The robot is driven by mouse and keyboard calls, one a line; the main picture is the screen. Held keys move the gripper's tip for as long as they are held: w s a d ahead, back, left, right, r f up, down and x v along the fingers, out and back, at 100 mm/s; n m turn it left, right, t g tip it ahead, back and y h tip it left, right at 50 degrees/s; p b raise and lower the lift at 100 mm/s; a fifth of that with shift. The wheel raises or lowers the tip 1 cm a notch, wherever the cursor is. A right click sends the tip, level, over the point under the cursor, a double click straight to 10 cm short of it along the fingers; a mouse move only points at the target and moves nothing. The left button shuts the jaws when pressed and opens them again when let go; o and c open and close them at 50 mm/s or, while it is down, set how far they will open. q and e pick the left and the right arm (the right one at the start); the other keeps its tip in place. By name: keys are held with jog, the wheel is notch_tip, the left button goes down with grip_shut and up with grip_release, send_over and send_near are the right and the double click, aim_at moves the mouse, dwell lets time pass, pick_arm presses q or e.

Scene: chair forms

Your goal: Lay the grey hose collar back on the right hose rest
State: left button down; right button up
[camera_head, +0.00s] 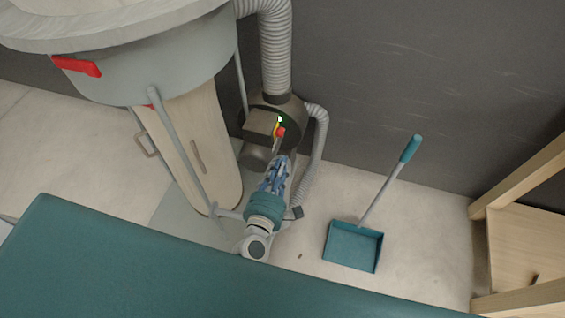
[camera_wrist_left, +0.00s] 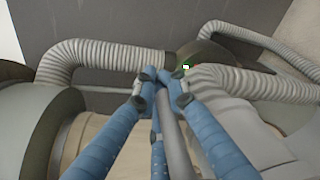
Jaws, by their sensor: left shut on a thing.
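My left gripper (camera_head: 284,158), with blue fingers, is in front of the dust collector's dark motor housing (camera_head: 263,157). In the left wrist view, its fingers (camera_wrist_left: 159,80) are closed around a slim grey tube-shaped piece (camera_wrist_left: 175,135), which I take for the grey hose collar. The fingers cover part of it. A thin grey ribbed hose (camera_head: 319,140) curves down to the right of the gripper and ends at a dark fitting (camera_head: 297,212) beside my wrist. I cannot make out the right hose rest. My right gripper is not in view.
A teal surface (camera_head: 150,265) fills the lower left. A teal dustpan (camera_head: 352,246) with a long handle is on the floor to the right, near a wooden frame (camera_head: 525,180). A thick grey hose (camera_head: 277,55) runs up by the wall. Floor shows between machine and dustpan.

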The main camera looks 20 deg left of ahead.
pick_arm(q)
notch_tip(320, 180, down, 12)
jog(key=b, duration=1)
jog(key=shift+w+d+b, duration=0.2)
jog(key=shift+d+b, duration=0.05)
jog(key=shift+b, duration=0.15)
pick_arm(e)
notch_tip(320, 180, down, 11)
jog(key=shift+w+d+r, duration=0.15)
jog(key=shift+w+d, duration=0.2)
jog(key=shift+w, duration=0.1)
pick_arm(q)
jog(key=shift+r, duration=0.1)
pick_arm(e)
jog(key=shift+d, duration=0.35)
pick_arm(q)
jog(key=c, duration=1.7)
grip_release()
jog(key=shift+s, duration=0.1)
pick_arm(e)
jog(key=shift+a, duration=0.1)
